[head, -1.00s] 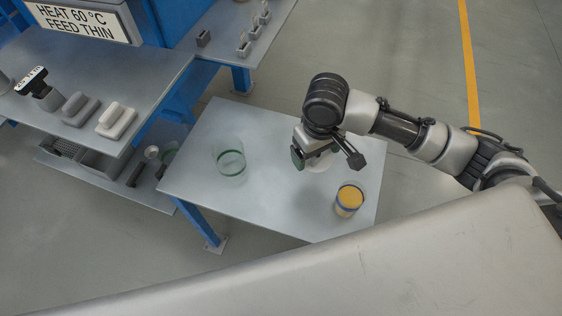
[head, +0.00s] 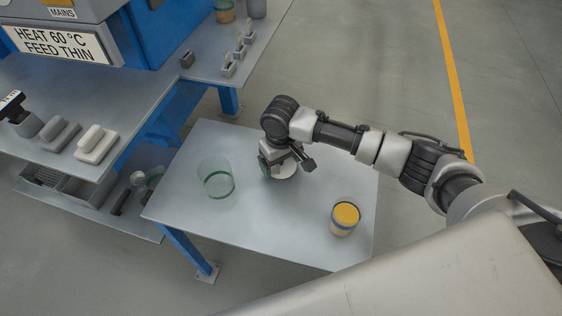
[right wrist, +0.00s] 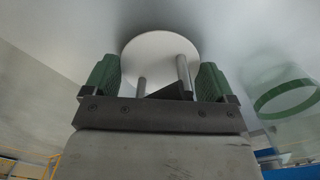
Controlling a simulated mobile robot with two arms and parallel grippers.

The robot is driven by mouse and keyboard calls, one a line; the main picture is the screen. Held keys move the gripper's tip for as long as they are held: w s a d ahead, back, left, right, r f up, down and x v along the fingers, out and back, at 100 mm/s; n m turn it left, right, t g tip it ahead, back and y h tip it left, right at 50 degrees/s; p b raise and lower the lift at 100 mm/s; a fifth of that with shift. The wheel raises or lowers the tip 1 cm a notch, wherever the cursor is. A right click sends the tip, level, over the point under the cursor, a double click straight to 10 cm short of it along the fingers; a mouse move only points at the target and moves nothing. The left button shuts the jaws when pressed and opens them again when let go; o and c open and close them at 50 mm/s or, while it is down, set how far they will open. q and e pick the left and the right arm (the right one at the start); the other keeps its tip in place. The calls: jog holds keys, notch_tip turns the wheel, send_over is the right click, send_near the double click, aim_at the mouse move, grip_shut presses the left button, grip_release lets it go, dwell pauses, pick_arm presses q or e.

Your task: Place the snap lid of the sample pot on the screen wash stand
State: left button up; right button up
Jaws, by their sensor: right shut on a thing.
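My right gripper (head: 277,166) is shut on the snap lid, a white disc (head: 287,171). It holds the lid over the grey metal table (head: 270,225). In the right wrist view the lid (right wrist: 160,52) shows as a round white plate beyond the green finger pads (right wrist: 158,80). Whether it touches the table top is hard to tell. A clear pot with yellow contents and a blue band (head: 345,218), likely the sample pot, stands open at the table's right. I cannot tell for sure which surface is the screen wash stand; this table may be it. My left gripper is not in view.
A clear, green-banded vessel (head: 216,178) stands on the table left of my gripper; it also shows in the right wrist view (right wrist: 286,98). A bench (head: 120,105) with grey and white blocks stands at the left. The table's front middle is bare.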

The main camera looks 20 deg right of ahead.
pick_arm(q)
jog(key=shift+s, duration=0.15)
pick_arm(e)
jog(key=shift+f, duration=0.1)
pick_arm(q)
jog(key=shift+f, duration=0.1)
pick_arm(e)
jog(key=o, duration=0.9)
jog(key=shift+c, duration=0.2)
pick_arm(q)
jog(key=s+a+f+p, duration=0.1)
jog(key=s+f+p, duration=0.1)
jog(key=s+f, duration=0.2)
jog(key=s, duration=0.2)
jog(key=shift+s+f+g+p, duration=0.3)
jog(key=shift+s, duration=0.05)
pick_arm(e)
notch_tip(320, 180, up, 12)
jog(key=shift+r, duration=0.15)
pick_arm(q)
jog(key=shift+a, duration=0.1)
